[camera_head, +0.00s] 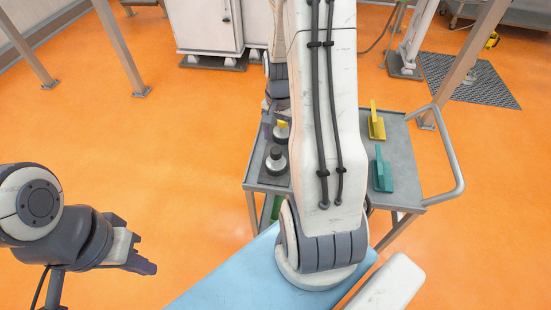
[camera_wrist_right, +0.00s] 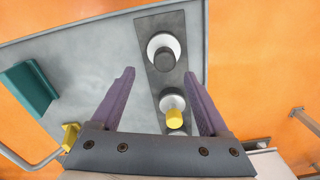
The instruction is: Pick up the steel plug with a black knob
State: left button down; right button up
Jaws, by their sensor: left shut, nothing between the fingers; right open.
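The steel plug with a black knob (camera_wrist_right: 163,56) stands in a dark strip on the cart. In the head view this plug (camera_head: 275,160) is at the cart's left side. My right gripper (camera_wrist_right: 160,73) is open and empty, with its purple fingers above the strip. The plug shows just beyond and between the fingertips, apart from them. In the head view my right arm hides most of this gripper. My left gripper (camera_head: 146,262) is shut and empty, off to the left over the floor.
A plug with a yellow knob (camera_wrist_right: 174,115) stands beside it on the dark strip (camera_wrist_right: 152,82). Another plug is partly hidden by my gripper's palm. A teal block (camera_head: 382,171) and a yellow block (camera_head: 376,124) stand on the grey cart's right side. The cart has a handrail (camera_head: 457,165).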

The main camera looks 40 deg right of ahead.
aim_at(276, 150)
jog(key=shift+w+a+f+p, duration=0.15)
jog(key=shift+f+p, duration=0.15)
jog(key=shift+f, duration=1.35)
jog(key=shift+w+a+f+p, duration=0.1)
jog(key=shift+f+p, duration=0.15)
jog(key=shift+f, duration=1.35)
grip_shut()
